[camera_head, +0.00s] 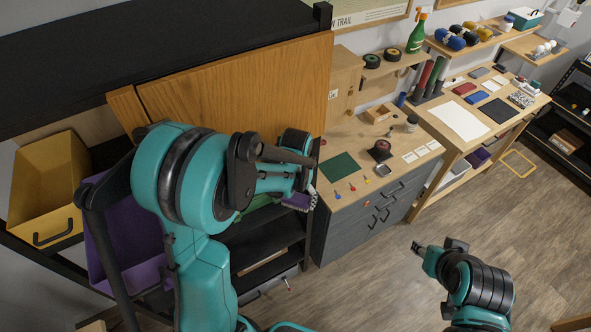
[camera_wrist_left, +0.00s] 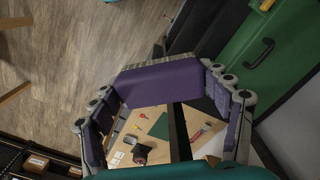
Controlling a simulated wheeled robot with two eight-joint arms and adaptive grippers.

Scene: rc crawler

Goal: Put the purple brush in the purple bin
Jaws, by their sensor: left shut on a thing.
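The purple brush (camera_head: 299,201) is held in my left gripper (camera_head: 306,188), beside the dark shelf rack; only its lower edge with bristles shows in the head view. In the left wrist view, the brush's purple block (camera_wrist_left: 160,84) spans between the two fingers of my left gripper (camera_wrist_left: 162,88). The purple bin (camera_head: 148,272) stands on the rack at the left, partly hidden behind my left arm. The brush is to the right of the bin and apart from it. My right gripper (camera_head: 428,252) is low over the floor at the right, too small to read.
A yellow bin (camera_head: 45,185) stands left of the purple bin. A green bin (camera_wrist_left: 270,45) is close to my left gripper. A wooden panel (camera_head: 245,85) rises behind my left arm. A grey drawer cabinet (camera_head: 345,222) stands right of the rack. The floor (camera_head: 375,285) is open.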

